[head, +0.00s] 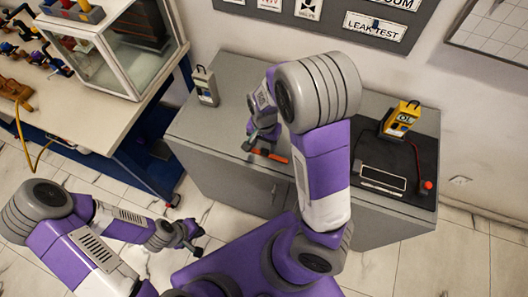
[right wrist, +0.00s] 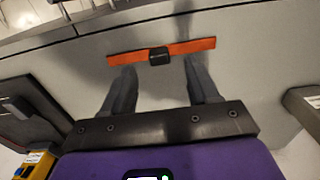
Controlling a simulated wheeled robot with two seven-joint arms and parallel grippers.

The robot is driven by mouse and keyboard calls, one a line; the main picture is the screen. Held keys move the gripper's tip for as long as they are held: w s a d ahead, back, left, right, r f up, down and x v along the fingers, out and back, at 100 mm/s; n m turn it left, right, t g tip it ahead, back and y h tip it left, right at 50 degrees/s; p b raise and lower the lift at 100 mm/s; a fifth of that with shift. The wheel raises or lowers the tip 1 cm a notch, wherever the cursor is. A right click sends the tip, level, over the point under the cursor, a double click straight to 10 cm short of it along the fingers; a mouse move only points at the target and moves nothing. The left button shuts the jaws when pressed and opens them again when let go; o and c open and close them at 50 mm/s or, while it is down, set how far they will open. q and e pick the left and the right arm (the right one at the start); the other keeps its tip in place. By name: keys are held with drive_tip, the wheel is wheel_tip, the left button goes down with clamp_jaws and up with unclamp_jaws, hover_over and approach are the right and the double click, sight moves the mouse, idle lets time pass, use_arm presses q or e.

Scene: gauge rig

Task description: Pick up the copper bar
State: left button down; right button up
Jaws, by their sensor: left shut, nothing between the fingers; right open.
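The copper bar (right wrist: 190,47) is a flat orange strip with a black block at its middle, lying on the grey cabinet top near its front edge. In the head view the bar (head: 272,156) is partly hidden by my right arm. My right gripper (right wrist: 159,72) is open above the cabinet top. In the right wrist view its fingertips point at the bar, one on each side of the black block, with nothing between them. My left gripper (head: 188,238) is shut and empty, low over the floor left of the cabinet.
The grey cabinet (head: 215,165) carries a grey handheld device (head: 205,86) at the back left. A yellow meter (head: 402,118) and a dark mat (head: 420,165) with a red-tipped lead are on the right. A workbench (head: 60,110) with a glass case (head: 125,50) stands at the left.

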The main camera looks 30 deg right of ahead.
sight(265, 150)
drive_tip(key=f, duration=0.1)
drive_tip(key=f+b, duration=0.1)
drive_tip(key=f, duration=0.1)
drive_tip(key=f+b, duration=0.1)
drive_tip(key=shift+d+f, duration=0.25)
drive_tip(key=shift+f, duration=0.05)
drive_tip(key=shift+r, duration=0.1)
drive_tip(key=shift+w, duration=0.1)
clamp_jaws()
